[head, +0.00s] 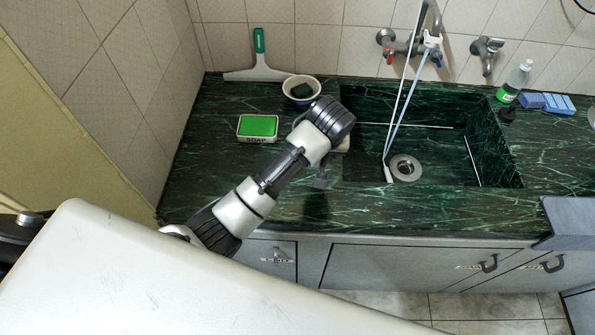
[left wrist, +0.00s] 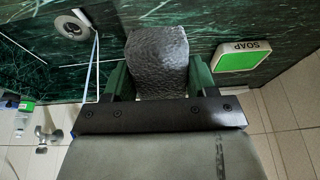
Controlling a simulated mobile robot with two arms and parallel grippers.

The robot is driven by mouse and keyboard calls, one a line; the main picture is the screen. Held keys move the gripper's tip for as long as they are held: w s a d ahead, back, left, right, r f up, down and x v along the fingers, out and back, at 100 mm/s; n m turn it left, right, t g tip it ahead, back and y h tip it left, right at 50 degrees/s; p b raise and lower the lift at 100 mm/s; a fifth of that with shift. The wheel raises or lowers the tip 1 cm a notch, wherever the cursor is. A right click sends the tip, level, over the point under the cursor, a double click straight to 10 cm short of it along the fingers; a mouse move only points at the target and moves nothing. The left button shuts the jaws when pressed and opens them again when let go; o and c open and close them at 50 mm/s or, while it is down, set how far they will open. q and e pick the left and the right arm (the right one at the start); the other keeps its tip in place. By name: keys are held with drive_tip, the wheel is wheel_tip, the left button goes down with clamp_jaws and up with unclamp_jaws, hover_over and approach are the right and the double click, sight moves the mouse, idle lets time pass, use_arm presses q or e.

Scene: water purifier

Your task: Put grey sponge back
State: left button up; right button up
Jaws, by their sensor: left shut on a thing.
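The grey sponge (left wrist: 157,60) is a rough block between the green fingers of my left gripper (left wrist: 158,82) in the left wrist view. The gripper is shut on it and holds it over the dark green marble counter, with the sink to one side and the soap dish to the other. In the head view my left arm reaches over the counter near the sink's left edge. Its wrist hides most of the gripper and sponge there. My right gripper is not in view.
A white soap dish with a green top (head: 258,128) and a bowl (head: 301,88) with a dark piece inside stand left of the sink (head: 440,155). A squeegee (head: 258,65) leans behind. A bottle (head: 514,82) and blue sponges (head: 547,102) stand at the right.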

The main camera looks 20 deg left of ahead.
use_arm(q)
drive_tip(key=d+g+h, duration=0.1)
drive_tip(key=d+g, duration=0.2)
drive_tip(key=d, duration=0.4)
drive_tip(key=p, duration=0.4)
hover_over(303, 181)
drive_tip(key=shift+g, duration=0.3)
wheel_tip(303, 181, down, 7)
drive_tip(key=shift+f, duration=2)
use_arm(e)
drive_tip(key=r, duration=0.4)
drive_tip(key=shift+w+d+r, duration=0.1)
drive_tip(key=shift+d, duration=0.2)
use_arm(q)
drive_tip(key=o, duration=0.8)
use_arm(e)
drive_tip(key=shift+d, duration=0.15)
